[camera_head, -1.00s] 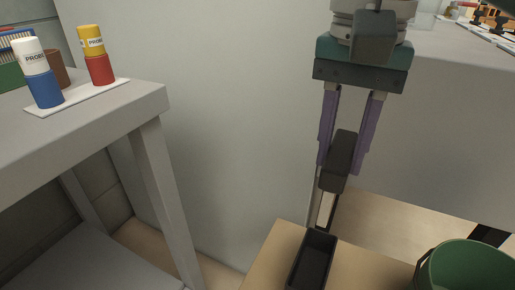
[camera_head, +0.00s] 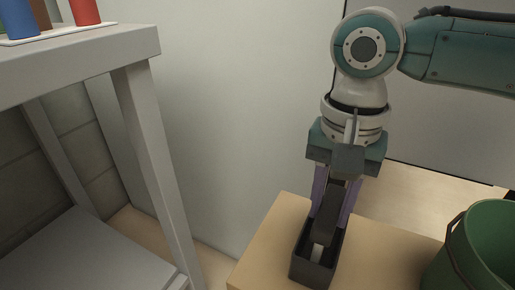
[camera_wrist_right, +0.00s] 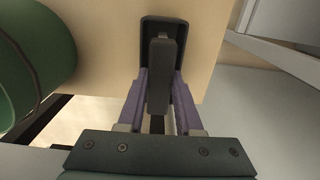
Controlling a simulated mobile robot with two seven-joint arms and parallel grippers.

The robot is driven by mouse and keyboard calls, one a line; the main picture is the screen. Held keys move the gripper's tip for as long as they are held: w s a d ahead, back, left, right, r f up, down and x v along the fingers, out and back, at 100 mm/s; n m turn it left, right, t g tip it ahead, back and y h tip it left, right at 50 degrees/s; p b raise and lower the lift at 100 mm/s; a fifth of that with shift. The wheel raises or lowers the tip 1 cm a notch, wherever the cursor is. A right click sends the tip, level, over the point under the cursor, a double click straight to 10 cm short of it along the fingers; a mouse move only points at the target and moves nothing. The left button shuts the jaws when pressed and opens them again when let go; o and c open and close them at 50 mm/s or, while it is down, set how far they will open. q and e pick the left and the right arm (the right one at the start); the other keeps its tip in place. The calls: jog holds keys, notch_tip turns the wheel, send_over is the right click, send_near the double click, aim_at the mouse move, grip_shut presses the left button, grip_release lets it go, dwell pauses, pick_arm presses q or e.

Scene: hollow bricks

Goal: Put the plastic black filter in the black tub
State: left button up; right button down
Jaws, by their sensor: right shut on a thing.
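The black filter (camera_head: 325,222) is a long dark block with a lighter lower part. My right gripper (camera_head: 331,205) is shut on it, with a purple finger on either side, pointing down. The black tub (camera_head: 311,274) is an open, narrow box on a wooden surface. The filter's lower end lies within the tub's outline; how deep it reaches cannot be told. In the right wrist view the filter (camera_wrist_right: 160,75) overlaps the tub (camera_wrist_right: 178,27), lined up with its length. My left gripper is not in view.
A green bucket (camera_head: 487,250) with a dark handle stands right of the tub on the wooden top (camera_head: 262,255). A grey table (camera_head: 90,55) at the left carries blue, brown and red containers. A pale wall (camera_head: 230,110) is behind.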

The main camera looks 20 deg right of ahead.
jog(key=shift+f, duration=0.7)
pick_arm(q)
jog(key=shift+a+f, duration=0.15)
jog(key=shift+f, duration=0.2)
pick_arm(e)
jog(key=shift+r, duration=0.1)
jog(key=c, duration=0.6)
grip_release()
